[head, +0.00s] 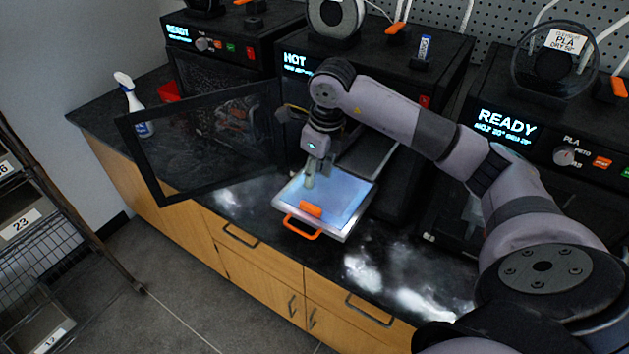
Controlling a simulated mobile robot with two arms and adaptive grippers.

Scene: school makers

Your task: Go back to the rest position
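My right arm reaches in from the right of the head view, and its gripper (313,175) points down over the light blue plate (340,192). The fingers are small and overlap in this view, so I cannot tell whether they are open or shut, or whether they touch the plate. A small orange piece (311,210) lies on the plate just in front of the fingers. An orange handle (302,230) sticks out at the plate's front edge. My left gripper is not in view.
The plate sticks out from the middle printer, marked HOT (294,60). A dark-framed glass door (190,150) stands open left of my gripper. Printers marked READY stand at both sides. A spray bottle (140,118) is at the far left. The black counter's front edge (375,275) is mostly clear.

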